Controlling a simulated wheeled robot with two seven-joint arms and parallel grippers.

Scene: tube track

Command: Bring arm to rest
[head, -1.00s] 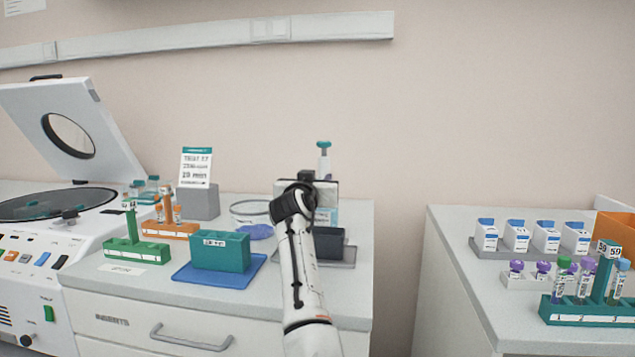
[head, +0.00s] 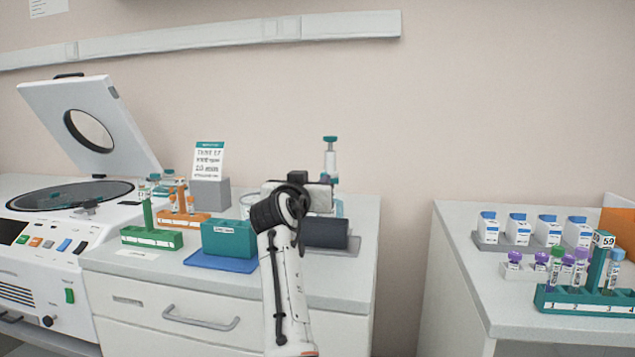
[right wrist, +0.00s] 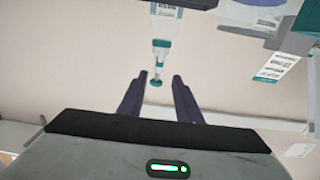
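My right arm (head: 287,290) rises from the bottom middle in the head view, in front of the middle counter. Its wrist hides the gripper's fingers there. In the right wrist view my right gripper (right wrist: 157,88) has two dark fingers apart with nothing between them. Beyond the fingers a white and teal dispenser bottle (right wrist: 160,50) shows upside down against the wall. The same bottle stands behind my wrist in the head view (head: 330,160). My left gripper is in neither view.
The middle counter (head: 340,270) bears a teal box (head: 229,240) on a blue mat, a green rack (head: 152,238), an orange rack (head: 184,219) and a dark block (head: 325,233). An open centrifuge (head: 70,230) stands left. The right counter (head: 460,250) holds a teal tube rack (head: 590,301).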

